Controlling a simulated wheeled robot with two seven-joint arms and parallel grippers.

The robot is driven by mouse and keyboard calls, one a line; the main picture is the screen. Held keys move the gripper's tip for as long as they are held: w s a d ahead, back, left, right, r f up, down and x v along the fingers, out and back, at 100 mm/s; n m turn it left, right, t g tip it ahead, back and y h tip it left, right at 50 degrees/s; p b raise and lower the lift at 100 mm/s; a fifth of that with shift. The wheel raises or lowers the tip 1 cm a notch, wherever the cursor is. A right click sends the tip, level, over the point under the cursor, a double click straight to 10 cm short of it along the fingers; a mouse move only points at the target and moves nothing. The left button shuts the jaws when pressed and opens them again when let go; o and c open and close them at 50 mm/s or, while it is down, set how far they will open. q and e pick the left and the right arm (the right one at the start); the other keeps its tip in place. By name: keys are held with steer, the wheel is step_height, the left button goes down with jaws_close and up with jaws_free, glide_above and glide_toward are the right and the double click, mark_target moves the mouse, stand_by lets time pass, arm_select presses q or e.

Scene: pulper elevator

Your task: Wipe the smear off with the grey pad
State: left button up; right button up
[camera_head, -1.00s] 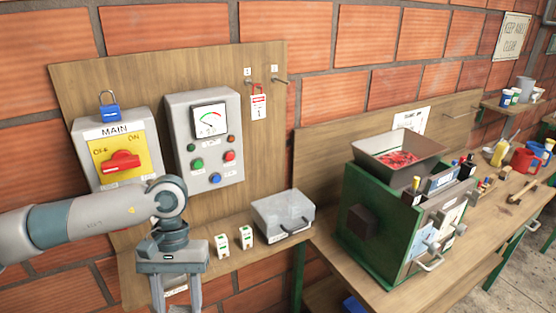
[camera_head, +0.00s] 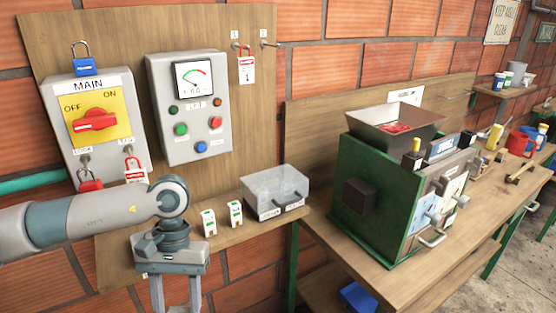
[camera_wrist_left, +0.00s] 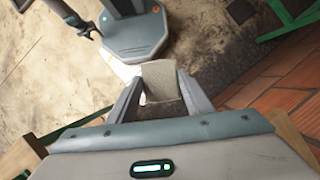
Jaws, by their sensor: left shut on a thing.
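My left gripper (camera_head: 176,295) reaches down in front of the wooden board in the head view, its fingertips cut off by the lower edge. In the left wrist view its two fingers (camera_wrist_left: 160,95) are shut on a pale grey pad (camera_wrist_left: 160,78), held above the concrete floor with nothing seen touching its far end. I cannot make out a smear with certainty in either view.
A MAIN switch box (camera_head: 95,120) and a meter box (camera_head: 190,108) hang on the board. Two small tags (camera_head: 222,217) and a clear-lidded box (camera_head: 275,192) stand on the shelf. A green machine (camera_head: 385,200) stands on the bench (camera_head: 335,250) to the right.

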steer(key=shift+f, duration=0.35)
stand_by(0.4)
